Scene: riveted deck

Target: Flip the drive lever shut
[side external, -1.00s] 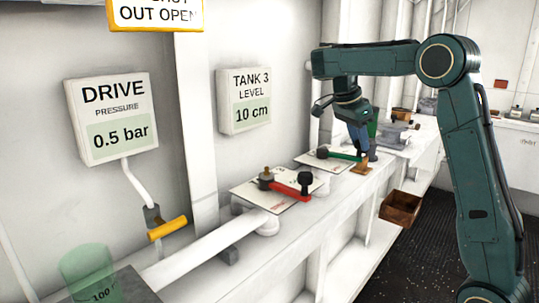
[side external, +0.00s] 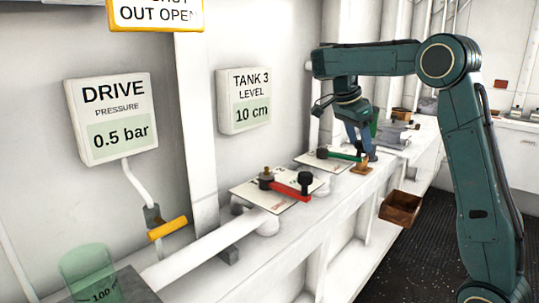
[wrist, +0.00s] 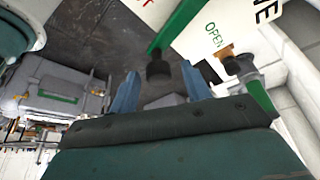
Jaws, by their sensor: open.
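My gripper (side external: 364,155) is open at the far plate, pointing down beside the green lever (side external: 340,154). In the wrist view its blue fingers (wrist: 160,84) stand apart, with the black knob (wrist: 160,72) of a green lever (wrist: 178,25) just beyond and between their tips. No grip on the knob shows. The white plate under it (wrist: 215,38) bears the word OPEN. A red lever (side external: 290,189) with a black knob lies across the nearer plate (side external: 250,197). A yellow handle (side external: 167,228) sits below the DRIVE gauge (side external: 118,118), which reads 0.5 bar.
A brown open box (side external: 401,207) hangs at the bench's front edge. A small tan block (side external: 362,168) stands beside the gripper. The TANK 3 gauge (side external: 244,100) reads 10 cm. A grey case (wrist: 62,98) shows left in the wrist view.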

